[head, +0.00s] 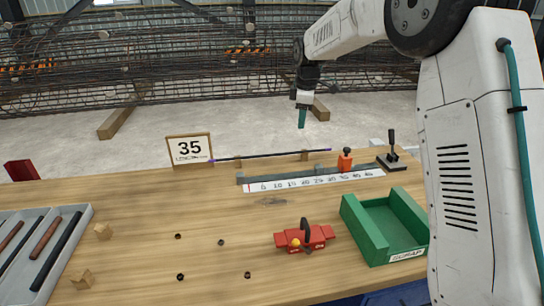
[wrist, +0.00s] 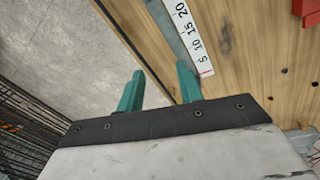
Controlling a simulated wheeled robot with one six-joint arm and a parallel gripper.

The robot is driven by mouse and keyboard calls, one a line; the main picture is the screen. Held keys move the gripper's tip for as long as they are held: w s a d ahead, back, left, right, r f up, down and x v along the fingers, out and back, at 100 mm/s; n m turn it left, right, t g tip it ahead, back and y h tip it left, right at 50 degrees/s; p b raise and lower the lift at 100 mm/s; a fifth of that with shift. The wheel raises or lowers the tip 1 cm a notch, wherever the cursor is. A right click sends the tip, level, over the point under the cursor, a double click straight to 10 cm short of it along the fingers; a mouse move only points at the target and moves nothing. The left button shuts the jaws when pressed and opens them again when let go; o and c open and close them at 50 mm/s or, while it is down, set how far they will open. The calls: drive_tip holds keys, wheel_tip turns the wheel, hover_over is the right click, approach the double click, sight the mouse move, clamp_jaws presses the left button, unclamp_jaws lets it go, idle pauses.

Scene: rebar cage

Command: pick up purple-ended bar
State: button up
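The purple-ended bar (head: 270,155) is a thin dark rod with purple tips, lying at the far edge of the wooden bench in the head view. It appears to rest on small wooden supports behind the ruler. My gripper (head: 302,118) hangs above and beyond the bar, pointing down, apart from it. In the wrist view my gripper (wrist: 160,88) has two green fingers spread apart with nothing between them.
A number 35 sign (head: 190,149) stands near the bar's left end. A ruler (head: 315,181) with an orange stop (head: 345,160) lies in front. A red tool (head: 305,237), a green scrap tray (head: 353,228) and a grey rack (head: 82,226) are nearer. The bench middle is mostly clear.

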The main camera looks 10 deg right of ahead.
sight(272, 155)
drive_tip(key=w+f+n, duration=0.1)
drive_tip(key=w+f, duration=0.3)
drive_tip(key=f, duration=0.2)
drive_tip(key=w+a+f+n, duration=0.1)
drive_tip(key=w+f, duration=0.3)
drive_tip(key=f, duration=0.2)
drive_tip(key=w+f+n, duration=0.1)
drive_tip(key=w+f, duration=0.3)
drive_tip(key=f, duration=0.2)
drive_tip(key=shift+a+f+n, duration=0.2)
drive_tip(key=shift+a+n, duration=0.2)
drive_tip(key=shift+r, duration=0.1)
clamp_jaws()
